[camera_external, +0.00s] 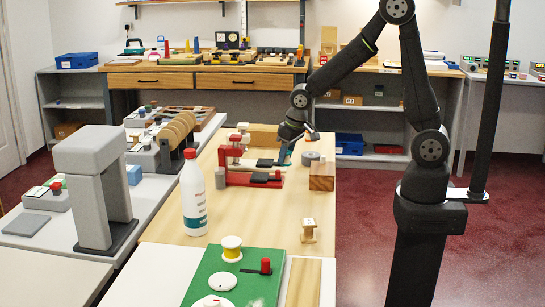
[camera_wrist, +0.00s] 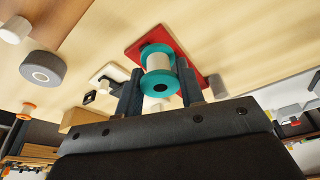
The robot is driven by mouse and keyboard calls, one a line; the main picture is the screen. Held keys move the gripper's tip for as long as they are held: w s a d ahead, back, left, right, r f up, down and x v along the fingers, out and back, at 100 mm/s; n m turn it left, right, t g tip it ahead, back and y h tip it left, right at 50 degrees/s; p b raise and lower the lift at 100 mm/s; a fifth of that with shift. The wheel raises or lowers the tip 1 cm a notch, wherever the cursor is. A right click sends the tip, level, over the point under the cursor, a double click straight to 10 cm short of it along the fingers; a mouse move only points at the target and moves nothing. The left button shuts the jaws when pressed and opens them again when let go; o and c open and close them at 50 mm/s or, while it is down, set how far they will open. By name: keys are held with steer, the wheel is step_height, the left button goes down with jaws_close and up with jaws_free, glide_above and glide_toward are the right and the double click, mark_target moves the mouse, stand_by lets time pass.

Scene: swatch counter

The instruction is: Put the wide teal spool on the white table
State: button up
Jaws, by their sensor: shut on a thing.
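The teal spool (camera_wrist: 158,80), with teal flanges and a pale winding, is between the two fingers of my gripper (camera_wrist: 156,72) in the wrist view. My gripper is shut on it. A red plate (camera_wrist: 135,49) shows just behind the spool; I cannot tell whether they touch. In the external view my gripper (camera_external: 284,153) is over the far part of the wooden table, beside a red stand (camera_external: 238,178); the spool is hard to make out there. A white table surface (camera_external: 150,270) lies at the near end, partly under a green board (camera_external: 225,268).
A white bottle (camera_external: 193,195), a small wooden spool (camera_external: 309,231) and a wooden block (camera_external: 322,176) stand on the wooden table. The green board carries a yellow-and-white spool (camera_external: 232,248) and a red-knobbed clamp (camera_external: 265,267). A grey arch-shaped machine (camera_external: 92,170) stands at left.

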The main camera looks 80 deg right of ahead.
steer(key=w+a+f+n, duration=0.1)
steer(key=w+a+f, duration=0.1)
steer(key=w+a, duration=0.1)
steer(key=w+a+f+n, duration=0.2)
steer(key=w+a, duration=0.1)
steer(key=w+a+f+n+y, duration=0.1)
steer(key=w+a+f, duration=0.1)
steer(key=w+a, duration=0.1)
steer(key=shift+f+n, duration=0.15)
steer(key=shift+n, duration=0.15)
